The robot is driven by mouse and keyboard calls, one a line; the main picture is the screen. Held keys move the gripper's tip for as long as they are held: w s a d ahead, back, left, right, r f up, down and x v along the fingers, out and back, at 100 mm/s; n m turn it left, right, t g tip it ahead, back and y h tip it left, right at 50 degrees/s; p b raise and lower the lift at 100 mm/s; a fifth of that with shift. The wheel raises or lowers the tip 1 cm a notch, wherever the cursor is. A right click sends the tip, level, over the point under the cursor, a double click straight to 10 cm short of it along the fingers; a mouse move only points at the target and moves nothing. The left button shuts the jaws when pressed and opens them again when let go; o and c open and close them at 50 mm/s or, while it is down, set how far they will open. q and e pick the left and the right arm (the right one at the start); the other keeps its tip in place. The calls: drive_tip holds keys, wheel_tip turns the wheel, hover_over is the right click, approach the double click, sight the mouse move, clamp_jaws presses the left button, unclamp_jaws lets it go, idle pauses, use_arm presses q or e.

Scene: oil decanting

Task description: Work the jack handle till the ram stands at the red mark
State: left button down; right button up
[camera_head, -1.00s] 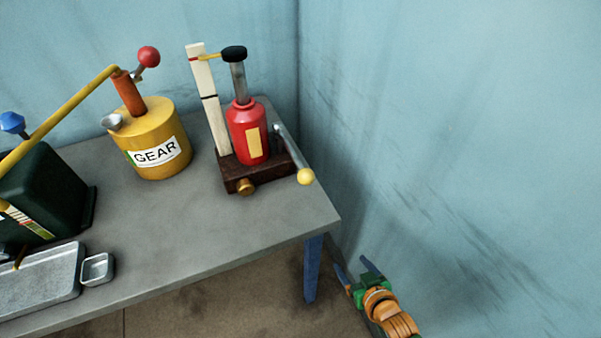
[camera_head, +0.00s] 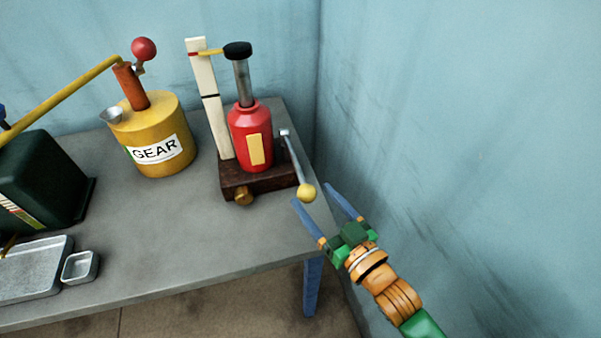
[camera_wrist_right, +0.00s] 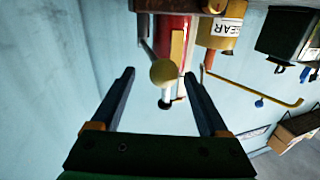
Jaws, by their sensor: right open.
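The red bottle jack (camera_head: 251,137) stands upright on a dark wooden base (camera_head: 262,182) at the table's right end. Its grey ram (camera_head: 241,82) is raised, with a black cap (camera_head: 238,49) on top. A yellow pointer (camera_head: 211,51) reaches from the cap to the red mark (camera_head: 194,54) on the white post (camera_head: 205,85), appearing level with it. The jack handle (camera_head: 295,158) slopes down to a yellow knob (camera_head: 307,192). My right gripper (camera_head: 316,195) is open at the knob. In the right wrist view the knob (camera_wrist_right: 163,73) appears between the fingertips; contact is unclear.
A yellow GEAR can (camera_head: 156,135) with a red-knobbed pump stands left of the jack. A dark green container (camera_head: 40,175), a metal tray (camera_head: 30,270) and a small dish (camera_head: 80,266) are further left. The blue wall (camera_head: 450,120) is close on the right.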

sight(296, 166)
drive_tip(key=x, duration=0.6)
drive_tip(key=shift+s+a, duration=0.15)
clamp_jaws()
